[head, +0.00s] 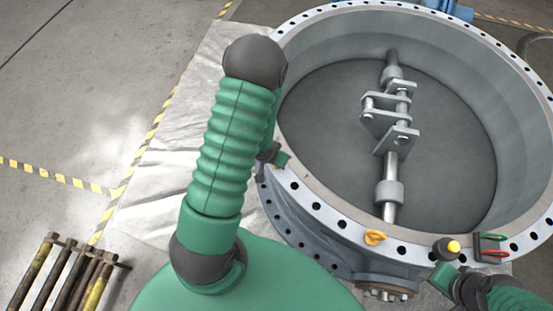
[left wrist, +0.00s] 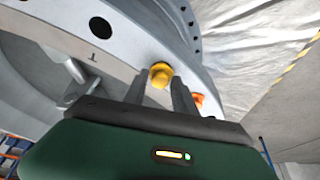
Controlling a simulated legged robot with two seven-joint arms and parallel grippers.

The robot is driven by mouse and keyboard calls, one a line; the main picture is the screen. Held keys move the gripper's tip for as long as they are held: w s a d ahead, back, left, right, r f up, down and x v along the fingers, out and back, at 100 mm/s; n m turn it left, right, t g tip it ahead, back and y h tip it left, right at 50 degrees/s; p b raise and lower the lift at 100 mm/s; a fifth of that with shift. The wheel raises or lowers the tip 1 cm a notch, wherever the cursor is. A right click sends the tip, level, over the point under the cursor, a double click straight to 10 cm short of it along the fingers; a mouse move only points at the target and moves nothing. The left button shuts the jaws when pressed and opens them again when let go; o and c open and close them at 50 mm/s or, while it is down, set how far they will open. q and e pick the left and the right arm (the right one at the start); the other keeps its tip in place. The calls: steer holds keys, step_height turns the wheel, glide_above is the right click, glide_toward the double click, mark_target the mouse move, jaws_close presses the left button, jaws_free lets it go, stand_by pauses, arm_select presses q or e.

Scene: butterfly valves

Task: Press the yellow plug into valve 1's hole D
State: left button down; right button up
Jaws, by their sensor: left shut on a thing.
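The yellow plug (left wrist: 160,75) sits between the two dark fingers of my left gripper (left wrist: 158,92) in the left wrist view, against the pale flange rim (left wrist: 120,68) of the valve. The gripper is shut on it. I cannot tell whether the plug is in a hole or only touching the rim. In the head view my left gripper (head: 269,154) is at the left edge of the flange (head: 318,205), and the plug is hidden there. My right gripper (head: 445,272) is at the lower right, beside the flange; its jaws are unclear.
An orange piece (left wrist: 197,100) shows past the right finger. A yellow ring-shaped piece (head: 375,237), a dark piece with a yellow top (head: 453,246), and red and green pieces (head: 493,254) lie along the near flange. The valve shaft (head: 391,160) crosses the opening. Rods (head: 62,270) lie lower left.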

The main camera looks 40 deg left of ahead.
arm_select(q)
steer(key=shift+f+b, duration=0.4)
steer(key=shift+f, duration=0.05)
steer(key=shift+c, duration=2.3)
jaws_free()
step_height(320, 180, up, 6)
steer(key=p, duration=0.6)
steer(key=shift+r, duration=0.1)
